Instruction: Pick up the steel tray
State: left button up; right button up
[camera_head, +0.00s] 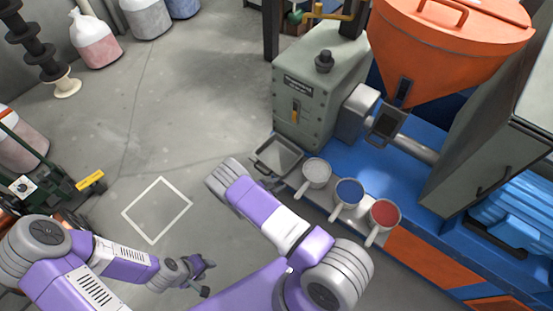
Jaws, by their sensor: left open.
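The steel tray (265,155) is a shallow grey rectangular pan. It lies at the left end of the machine's ledge, beside the grey-green gearbox housing, with a dark handle at its near side. My left gripper (206,278) is low in the picture, over the floor, open and empty, well apart from the tray. My right arm (262,212) reaches up toward the tray. Its grey end is left of the tray, and its gripper fingers do not show.
Three scoops stand right of the tray: a grey one (317,172), a blue-filled one (349,190) and a red-filled one (385,213). The gearbox housing (310,95) and orange hopper (450,45) rise behind. A white floor square (157,209) is empty. A green cart (45,190) stands left.

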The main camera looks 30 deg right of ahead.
aim_at(280, 174)
jog(key=shift+n+t, duration=0.5)
jog(key=shift+t, duration=0.3)
jog(key=w+d, duration=0.2)
jog(key=w+d+f+b, duration=0.1)
jog(key=w, duration=0.1)
jog(key=shift+d, duration=0.35)
jog(key=b+x, duration=0.2)
jog(key=x, duration=0.5)
jog(key=shift+w+d+r, duration=0.1)
grip_shut()
jog(key=shift+r, duration=0.1)
